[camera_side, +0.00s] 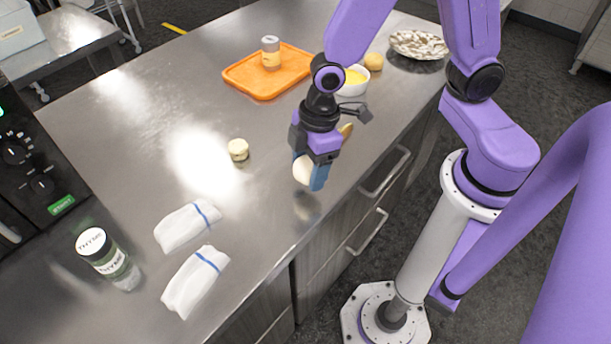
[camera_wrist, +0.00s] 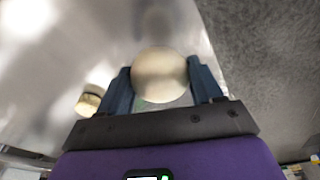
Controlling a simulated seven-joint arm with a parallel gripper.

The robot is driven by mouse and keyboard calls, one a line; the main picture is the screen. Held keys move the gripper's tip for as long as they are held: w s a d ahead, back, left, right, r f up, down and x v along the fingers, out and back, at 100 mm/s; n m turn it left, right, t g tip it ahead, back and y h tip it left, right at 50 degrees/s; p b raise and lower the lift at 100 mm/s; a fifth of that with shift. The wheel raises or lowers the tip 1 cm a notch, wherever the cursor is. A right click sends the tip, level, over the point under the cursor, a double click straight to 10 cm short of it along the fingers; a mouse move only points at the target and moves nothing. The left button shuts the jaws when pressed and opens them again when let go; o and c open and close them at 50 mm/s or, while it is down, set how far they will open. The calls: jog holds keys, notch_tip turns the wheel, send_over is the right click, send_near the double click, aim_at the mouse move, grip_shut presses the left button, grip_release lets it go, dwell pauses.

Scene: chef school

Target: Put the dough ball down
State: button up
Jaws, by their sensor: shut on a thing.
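The dough ball (camera_side: 303,170) is pale cream and sits between the blue fingers of my gripper (camera_side: 311,174). In the side view it is held above the steel counter near its front edge, and a faint reflection shows below it. In the wrist view the dough ball (camera_wrist: 160,75) lies between both fingertips of my gripper (camera_wrist: 163,80), which is shut on it. The near finger hides part of the ball in the side view.
A small cream round piece (camera_side: 238,149) stands on the counter to the left. Two folded white cloths (camera_side: 187,227) and a thyme jar (camera_side: 108,257) are at the front left. An orange board (camera_side: 245,80) with a shaker (camera_side: 270,53), a yellow-filled bowl (camera_side: 354,81) and a plate (camera_side: 418,45) are farther back.

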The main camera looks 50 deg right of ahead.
aim_at(305, 179)
jog(key=shift+w+a+f, duration=0.1)
jog(key=shift+w+f, duration=0.15)
jog(key=shift+f, duration=1.7)
jog(key=shift+f, duration=0.15)
jog(key=o, duration=1.1)
jog(key=r, duration=0.3)
jog(key=d+r, duration=0.1)
jog(key=r, duration=0.6)
jog(key=shift+s+d+r, duration=0.15)
jog(key=shift+s+r, duration=0.05)
jog(key=shift+r, duration=0.15)
jog(key=shift+s+d+r, duration=0.15)
jog(key=shift+r, duration=0.6)
jog(key=shift+m+g+h, duration=0.3)
jog(key=shift+m+h, duration=0.1)
jog(key=shift+h, duration=0.2)
jog(key=s+d+r, duration=0.1)
jog(key=s+d, duration=0.2)
jog(key=s, duration=0.1)
jog(key=s+d+r, duration=0.1)
jog(key=s+d, duration=0.2)
jog(key=s, duration=0.1)
jog(key=s+d+r, duration=0.1)
jog(key=s+d, duration=0.2)
jog(key=s, duration=0.1)
jog(key=shift+d+r, duration=0.25)
jog(key=shift+r, duration=0.05)
